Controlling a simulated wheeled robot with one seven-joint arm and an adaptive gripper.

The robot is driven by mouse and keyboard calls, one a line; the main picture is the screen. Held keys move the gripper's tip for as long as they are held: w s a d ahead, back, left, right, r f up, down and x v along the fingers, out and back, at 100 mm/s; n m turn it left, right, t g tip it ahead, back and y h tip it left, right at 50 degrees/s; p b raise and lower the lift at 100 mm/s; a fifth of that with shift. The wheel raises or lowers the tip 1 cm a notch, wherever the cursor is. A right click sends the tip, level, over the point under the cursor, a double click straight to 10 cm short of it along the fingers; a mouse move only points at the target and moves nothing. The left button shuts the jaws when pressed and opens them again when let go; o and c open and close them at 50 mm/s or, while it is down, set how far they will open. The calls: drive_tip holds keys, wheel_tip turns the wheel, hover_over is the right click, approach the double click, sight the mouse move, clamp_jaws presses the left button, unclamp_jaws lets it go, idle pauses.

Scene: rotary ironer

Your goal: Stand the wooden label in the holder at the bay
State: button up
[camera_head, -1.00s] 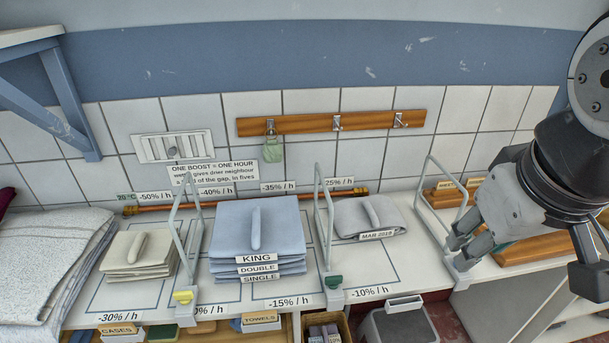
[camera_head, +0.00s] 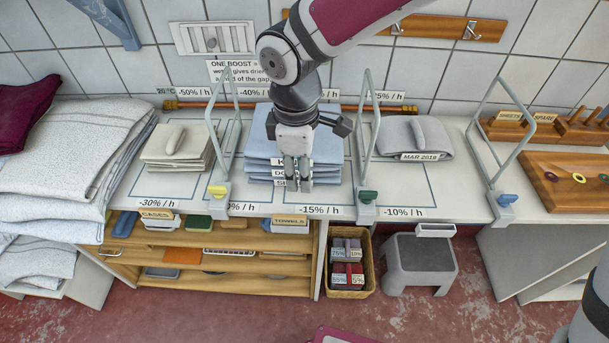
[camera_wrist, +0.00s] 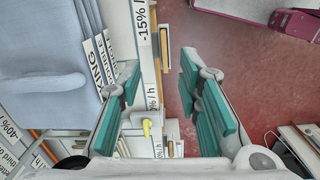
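Several wooden labels with white name strips are in view. SHEETS (camera_head: 508,115) and SPARE (camera_head: 545,117) stand in the wooden rack at the right. A small white open holder (camera_head: 435,230) is on the table's front edge, right of the -10% / h strip. My gripper (camera_head: 298,186) points down in front of the blue folded stack, near the table's front edge. In the wrist view its teal-padded fingers (camera_wrist: 163,98) are apart, with nothing held between them.
The blue stack (camera_head: 262,125) bears KING, DOUBLE and SINGLE strips. Wire dividers (camera_head: 366,140) stand between bays. A basket (camera_head: 350,262) and grey stool (camera_head: 420,262) stand on the floor below.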

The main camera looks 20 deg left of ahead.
sight(289, 216)
drive_tip(key=shift+n, duration=0.5)
drive_tip(key=a+f, duration=0.1)
drive_tip(key=f, duration=0.4)
drive_tip(key=f+p, duration=0.1)
drive_tip(key=f, duration=0.4)
drive_tip(key=s+a+f, duration=0.1)
drive_tip(key=f, duration=0.4)
drive_tip(key=shift+a+f+p, duration=0.2)
drive_tip(key=shift+a+p, duration=0.1)
drive_tip(key=shift+p, duration=0.1)
clamp_jaws()
